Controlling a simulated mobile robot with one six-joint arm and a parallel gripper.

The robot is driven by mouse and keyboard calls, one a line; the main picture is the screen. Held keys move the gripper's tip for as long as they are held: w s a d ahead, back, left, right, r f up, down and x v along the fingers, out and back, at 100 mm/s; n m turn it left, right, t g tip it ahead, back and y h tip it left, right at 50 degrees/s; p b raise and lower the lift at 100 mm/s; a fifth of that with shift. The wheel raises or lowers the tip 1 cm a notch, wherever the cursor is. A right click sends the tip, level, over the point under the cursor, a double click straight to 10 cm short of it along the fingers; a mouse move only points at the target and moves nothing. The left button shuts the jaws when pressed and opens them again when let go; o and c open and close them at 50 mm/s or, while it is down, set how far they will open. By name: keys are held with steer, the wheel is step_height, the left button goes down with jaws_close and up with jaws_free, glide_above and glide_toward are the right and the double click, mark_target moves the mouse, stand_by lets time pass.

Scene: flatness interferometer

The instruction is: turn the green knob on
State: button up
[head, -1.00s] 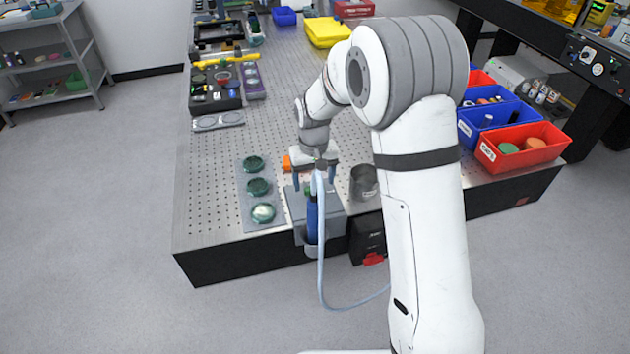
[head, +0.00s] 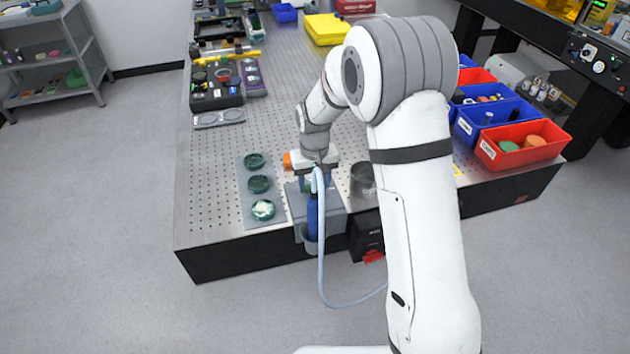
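A blue cylinder (head: 312,222) stands upright in a grey holder (head: 309,246) at the front edge of the perforated table. My gripper (head: 314,186) is directly above the cylinder's top, pointing down. Its two fingers are spread apart, one on each side of the top, and it looks open. The green knob is not clearly visible now; a bit of green showed at the cylinder's top earlier, and the gripper and hose now cover that spot. I cannot tell whether the fingers touch it.
A pale hose (head: 321,262) hangs in front of the cylinder. Green discs (head: 263,209) lie on a grey plate to the left. A dark grey cup (head: 362,180) stands close on the right. A red bin (head: 520,160) is farther right.

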steer(key=shift+n, duration=0.3)
steer(key=n+b, duration=0.2)
steer(key=n, duration=0.1)
steer(key=shift+f, duration=0.1)
steer(key=n+b, duration=0.2)
steer(key=n, duration=0.2)
steer(key=shift+n, duration=0.4)
steer(key=n+b, duration=0.2)
steer(key=n, duration=0.3)
steer(key=shift+n+b, duration=0.35)
steer(key=shift+n, duration=1.85)
steer(key=o, duration=1)
steer(key=shift+c, duration=0.2)
